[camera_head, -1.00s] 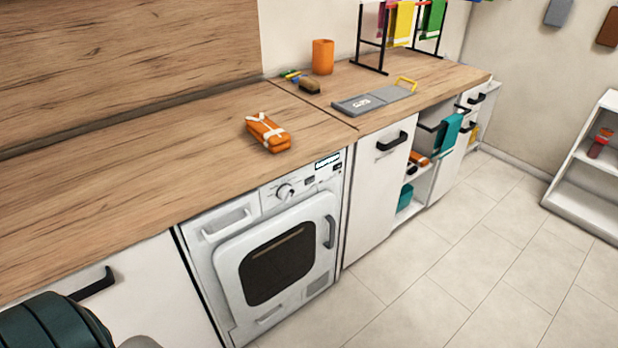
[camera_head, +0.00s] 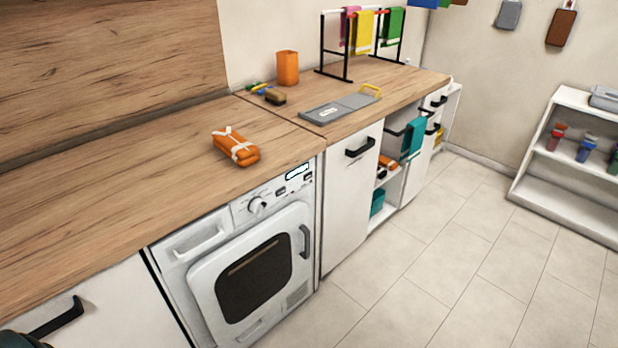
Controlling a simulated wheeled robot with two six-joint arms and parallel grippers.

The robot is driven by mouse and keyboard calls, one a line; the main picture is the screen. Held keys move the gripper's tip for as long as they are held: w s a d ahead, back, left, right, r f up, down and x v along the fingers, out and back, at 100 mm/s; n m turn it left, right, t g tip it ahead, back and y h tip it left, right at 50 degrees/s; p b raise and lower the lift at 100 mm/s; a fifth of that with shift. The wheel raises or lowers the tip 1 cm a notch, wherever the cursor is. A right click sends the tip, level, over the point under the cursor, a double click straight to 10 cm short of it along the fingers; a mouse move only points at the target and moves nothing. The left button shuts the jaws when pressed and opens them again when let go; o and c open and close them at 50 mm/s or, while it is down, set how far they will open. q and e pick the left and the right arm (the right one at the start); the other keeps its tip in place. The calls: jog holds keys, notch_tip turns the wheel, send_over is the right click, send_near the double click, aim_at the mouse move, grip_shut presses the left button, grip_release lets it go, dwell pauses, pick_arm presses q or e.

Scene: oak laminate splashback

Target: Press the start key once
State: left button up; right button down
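A white front-loading machine (camera_head: 193,268) stands under the wooden counter, left of centre. Its control panel (camera_head: 274,194) has a round knob (camera_head: 257,205), a small lit display (camera_head: 298,172) and small keys near the display. The keys are too small to tell which one is the start key. The machine's door (camera_head: 254,279) with its dark window looks shut. Neither of my grippers shows in the view; only a dark piece of my own body shows at the bottom left corner.
An orange bundle with white straps (camera_head: 236,147) lies on the counter (camera_head: 110,185) above the machine. A grey board (camera_head: 340,107), a brush (camera_head: 275,96), an orange cup (camera_head: 288,68) and a towel rack (camera_head: 348,50) stand further back. A white shelf (camera_head: 560,190) is at right. The tiled floor (camera_head: 430,260) is clear.

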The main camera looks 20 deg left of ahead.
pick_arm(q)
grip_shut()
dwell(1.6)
